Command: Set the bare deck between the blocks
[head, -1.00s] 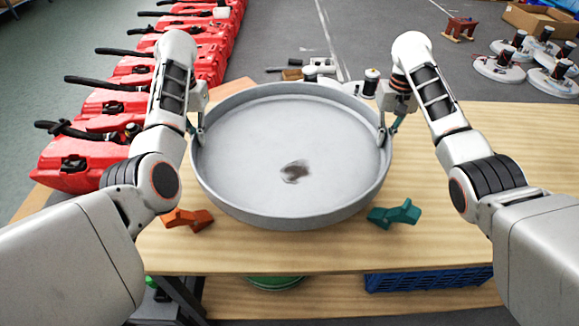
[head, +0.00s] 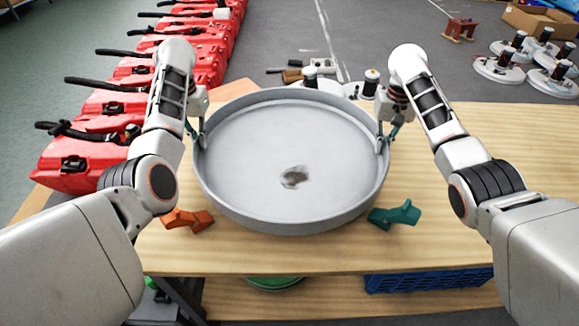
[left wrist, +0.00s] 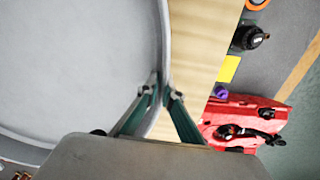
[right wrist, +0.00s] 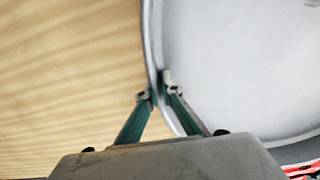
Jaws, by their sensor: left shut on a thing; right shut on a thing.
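The bare deck (head: 260,140) is a round, shallow grey pan with a raised rim and a dark smudge inside. An orange block (head: 188,220) lies on the table by its lower left rim, and a teal block (head: 395,213) by its lower right rim. My left gripper (head: 200,140) is shut on the left rim; the rim also shows between its fingers in the left wrist view (left wrist: 160,90). My right gripper (head: 382,142) is shut on the right rim, seen too in the right wrist view (right wrist: 158,92). Whether the deck touches the table is hard to tell.
The deck is over a wooden table (head: 450,245). Red tanks (head: 85,160) with black hoses line the left. Several round scrubber heads (head: 498,70) stand on the floor at the back right. A blue crate (head: 425,280) sits below the table's front edge. The table's right side is clear.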

